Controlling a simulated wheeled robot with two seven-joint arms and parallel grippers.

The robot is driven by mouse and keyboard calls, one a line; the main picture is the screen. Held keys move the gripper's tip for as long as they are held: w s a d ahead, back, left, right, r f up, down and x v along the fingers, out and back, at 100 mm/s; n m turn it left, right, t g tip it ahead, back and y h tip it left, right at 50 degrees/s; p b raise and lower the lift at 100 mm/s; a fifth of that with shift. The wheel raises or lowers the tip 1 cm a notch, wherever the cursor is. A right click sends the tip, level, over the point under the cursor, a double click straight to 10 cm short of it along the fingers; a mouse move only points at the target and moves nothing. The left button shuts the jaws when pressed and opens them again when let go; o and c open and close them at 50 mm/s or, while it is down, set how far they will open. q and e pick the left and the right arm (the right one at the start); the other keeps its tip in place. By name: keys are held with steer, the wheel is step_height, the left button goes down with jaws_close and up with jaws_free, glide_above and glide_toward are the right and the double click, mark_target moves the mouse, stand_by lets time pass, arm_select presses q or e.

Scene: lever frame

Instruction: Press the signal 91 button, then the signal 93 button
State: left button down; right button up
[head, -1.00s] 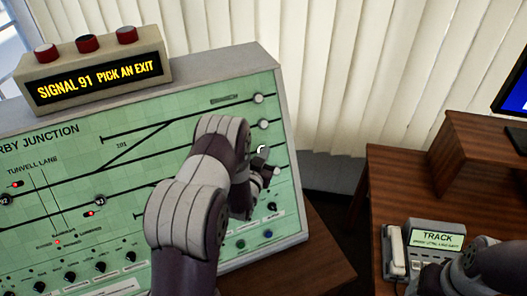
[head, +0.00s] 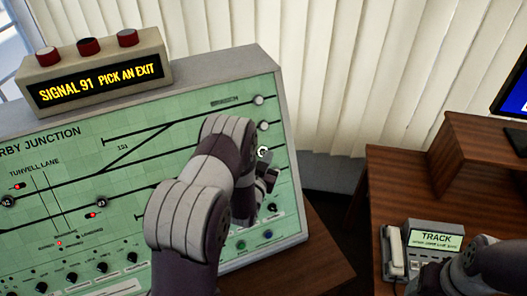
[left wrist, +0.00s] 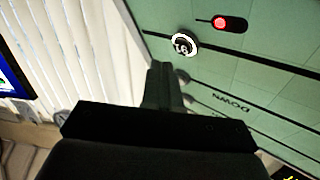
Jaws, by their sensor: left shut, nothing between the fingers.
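The signal panel (head: 60,165) is a green track diagram, and its display (head: 98,84) reads "SIGNAL 91 PICK AN EXIT". A round button that seems to read 93 (head: 101,201) is left of my arm. My left gripper (head: 271,176) is shut and empty, just below the signal 91 button and apart from it. My right gripper is out of view.
Several black knobs (head: 102,268) line the panel's lower edge. Blinds hang behind.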

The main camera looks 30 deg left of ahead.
arm_select(q)
steer(key=s+d+r, duration=0.1)
steer(key=s+d+r+p, duration=0.1)
steer(key=shift+s+d, duration=0.2)
steer(key=shift+d, duration=0.2)
steer(key=shift+a+p, duration=0.1)
steer(key=shift+p, duration=0.2)
stand_by(2.2)
